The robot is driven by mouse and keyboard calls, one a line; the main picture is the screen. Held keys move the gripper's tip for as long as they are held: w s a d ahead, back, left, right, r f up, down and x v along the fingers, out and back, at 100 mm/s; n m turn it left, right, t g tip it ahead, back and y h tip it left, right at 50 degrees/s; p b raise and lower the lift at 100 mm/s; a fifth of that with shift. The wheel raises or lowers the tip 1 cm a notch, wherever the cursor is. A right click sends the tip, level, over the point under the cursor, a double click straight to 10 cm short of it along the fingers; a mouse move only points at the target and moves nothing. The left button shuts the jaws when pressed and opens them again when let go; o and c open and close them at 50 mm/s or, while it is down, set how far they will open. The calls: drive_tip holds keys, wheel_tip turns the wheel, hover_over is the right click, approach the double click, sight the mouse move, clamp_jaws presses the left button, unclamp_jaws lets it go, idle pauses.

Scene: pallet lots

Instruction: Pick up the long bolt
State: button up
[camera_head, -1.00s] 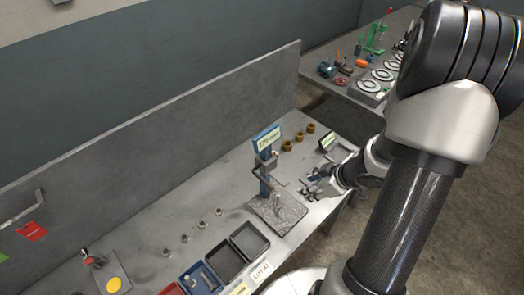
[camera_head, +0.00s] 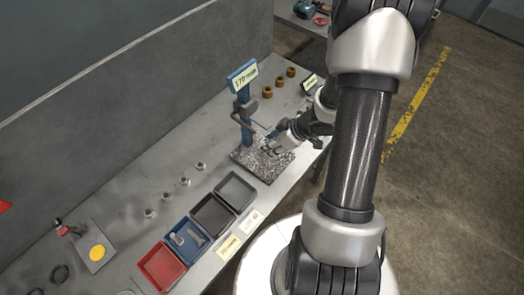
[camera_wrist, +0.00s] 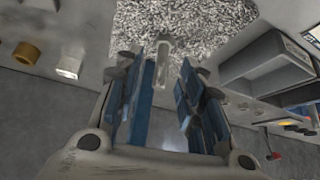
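A pale metal bolt (camera_wrist: 163,62) shows in the wrist view over the speckled grey plate (camera_wrist: 190,25), between the tips of my gripper (camera_wrist: 161,78). The blue-padded fingers are apart, with visible space on both sides of the bolt. I cannot tell how deep between the fingers it is. In the head view my gripper (camera_head: 270,143) is above the speckled plate (camera_head: 262,166) and hides the bolt. Metal pieces, perhaps bolts (camera_head: 194,234), lie in the blue tray (camera_head: 176,252).
A blue post (camera_head: 244,115) with a sign stands close behind the gripper. A red tray (camera_head: 150,285) and two dark trays (camera_head: 236,184) flank the blue one. Small metal parts (camera_head: 184,181) and brass rings (camera_head: 279,83) stand on the bench. A grey panel borders its back.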

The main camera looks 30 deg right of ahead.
drive_tip(key=b+x, duration=0.3)
drive_tip(key=x, duration=0.2)
drive_tip(key=shift+s+a+f+b, duration=0.1)
drive_tip(key=shift+s+f+b, duration=0.05)
drive_tip(key=shift+b, duration=0.15)
drive_tip(key=shift+c, duration=0.2)
clamp_jaws()
